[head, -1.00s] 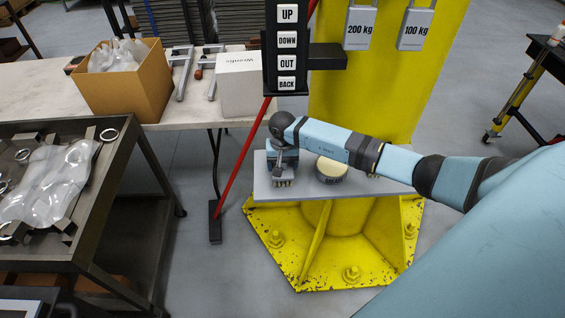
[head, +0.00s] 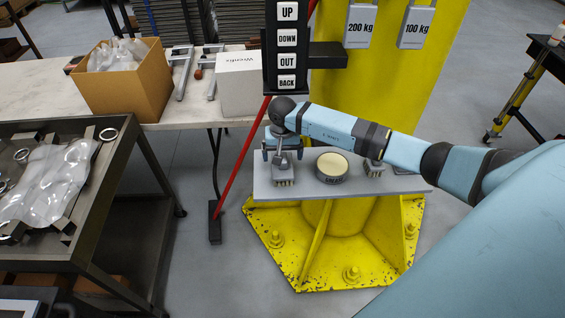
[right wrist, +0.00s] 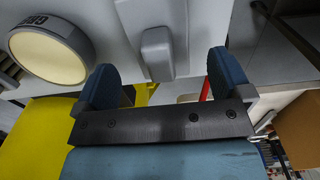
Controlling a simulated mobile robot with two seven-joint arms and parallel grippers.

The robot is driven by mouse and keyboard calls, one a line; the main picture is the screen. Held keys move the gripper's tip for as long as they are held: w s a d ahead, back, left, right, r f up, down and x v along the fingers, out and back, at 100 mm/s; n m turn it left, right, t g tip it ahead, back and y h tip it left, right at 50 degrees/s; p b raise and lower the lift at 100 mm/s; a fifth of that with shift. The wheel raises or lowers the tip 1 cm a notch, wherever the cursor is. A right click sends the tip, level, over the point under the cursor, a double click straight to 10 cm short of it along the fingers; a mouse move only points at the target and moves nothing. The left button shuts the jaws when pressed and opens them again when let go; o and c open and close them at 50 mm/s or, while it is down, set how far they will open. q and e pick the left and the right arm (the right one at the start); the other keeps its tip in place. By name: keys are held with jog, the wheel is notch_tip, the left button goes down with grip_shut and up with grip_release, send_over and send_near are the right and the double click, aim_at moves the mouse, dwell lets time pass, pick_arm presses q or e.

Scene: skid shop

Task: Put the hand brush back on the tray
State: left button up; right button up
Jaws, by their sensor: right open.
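The hand brush (head: 284,178) stands on the left end of the grey tray (head: 225,0), bristles down, its grey handle upward. In the right wrist view its grey handle (right wrist: 157,53) shows between and beyond the two blue fingers. My right gripper (head: 283,154) is open just above the brush and apart from it; its fingers also show in the right wrist view (right wrist: 168,82). My left gripper is in neither view.
A round grease tin (head: 332,168) stands mid-tray, with a second brush-like item (head: 375,168) to its right, partly behind my arm. A red-handled broom (head: 240,155) leans left of the tray.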

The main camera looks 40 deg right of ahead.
notch_tip(320, 180, up, 7)
jog(key=shift+r+b, duration=0.1)
jog(key=shift+b, duration=0.45)
jog(key=s+a+m+t+y, duration=0.3)
jog(key=s+a+m+y, duration=0.3)
jog(key=a+m+y, duration=0.45)
jog(key=s+a+m+t+y, duration=0.3)
jog(key=s+a+m+y, duration=0.35)
jog(key=a+m, duration=0.7)
jog(key=s+d+f+n+t+h, duration=0.2)
jog(key=s+f+n+h, duration=0.4)
jog(key=n, duration=1)
jog(key=s+d+f+n+t+h, duration=0.3)
jog(key=s+f+n+h, duration=0.4)
jog(key=n, duration=1)
notch_tip(320, 180, down, 3)
jog(key=shift+s+d+h, duration=0.3)
jog(key=shift+s+d, duration=0.45)
jog(key=shift+d, duration=0.15)
